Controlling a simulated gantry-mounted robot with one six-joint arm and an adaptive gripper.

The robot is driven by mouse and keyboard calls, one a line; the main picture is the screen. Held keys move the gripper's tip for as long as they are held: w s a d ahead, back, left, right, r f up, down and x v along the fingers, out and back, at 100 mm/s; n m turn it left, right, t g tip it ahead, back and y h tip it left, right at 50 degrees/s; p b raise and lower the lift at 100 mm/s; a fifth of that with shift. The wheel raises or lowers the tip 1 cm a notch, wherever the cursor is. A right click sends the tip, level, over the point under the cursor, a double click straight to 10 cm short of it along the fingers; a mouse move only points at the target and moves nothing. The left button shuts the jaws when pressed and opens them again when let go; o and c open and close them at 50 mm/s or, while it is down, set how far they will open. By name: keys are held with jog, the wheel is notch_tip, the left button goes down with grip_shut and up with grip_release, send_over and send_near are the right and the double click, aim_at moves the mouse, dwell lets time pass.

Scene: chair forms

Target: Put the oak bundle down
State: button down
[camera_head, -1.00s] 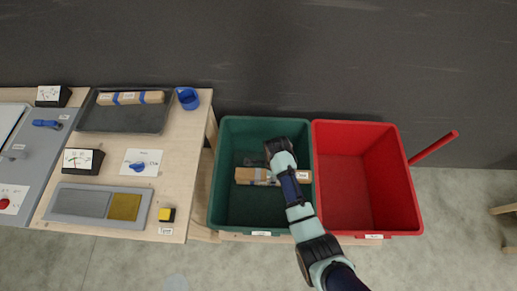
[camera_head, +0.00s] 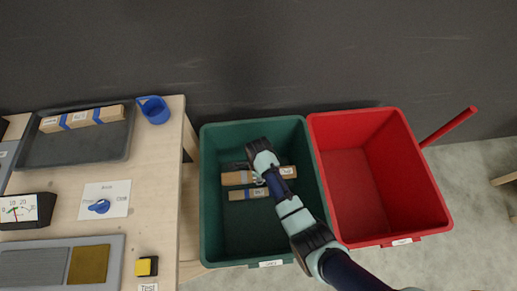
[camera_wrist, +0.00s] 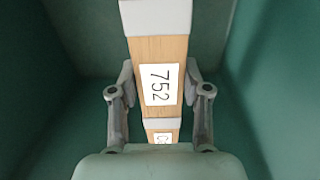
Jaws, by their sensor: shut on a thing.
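The oak bundle (camera_wrist: 160,50) is pale wood with grey bands and a white label reading 752. It runs lengthwise between the fingers of my gripper (camera_wrist: 160,105) in the wrist view, and the gripper is shut on it. In the head view a wooden bundle (camera_head: 236,178) lies level across the inside of the green bin (camera_head: 215,225), beneath my wrist. A second, thinner wooden bundle (camera_head: 242,195) shows just in front of it. My wrist hides part of both, and I cannot tell whether the held bundle touches anything below.
A red bin (camera_head: 370,185), seemingly empty, stands right of the green one. The wooden table (camera_head: 160,200) at left bears a dark tray (camera_head: 70,150) with a blue-banded bundle (camera_head: 85,118), a blue cup (camera_head: 154,109) and a yellow button (camera_head: 146,266). The green bin's front floor is clear.

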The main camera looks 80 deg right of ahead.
aim_at(258, 190)
notch_tip(258, 190, down, 20)
jog(key=b, duration=1)
jog(key=shift+r, duration=0.25)
jog(key=shift+f+b, duration=0.3)
jog(key=shift+b, duration=0.2)
jog(key=c, duration=0.5)
grip_release()
jog(key=shift+c, duration=0.2)
jog(key=shift+r, duration=0.15)
notch_tip(258, 190, up, 12)
jog(key=p, duration=0.7)
jog(key=shift+r+p, duration=0.15)
jog(key=shift+p, duration=0.2)
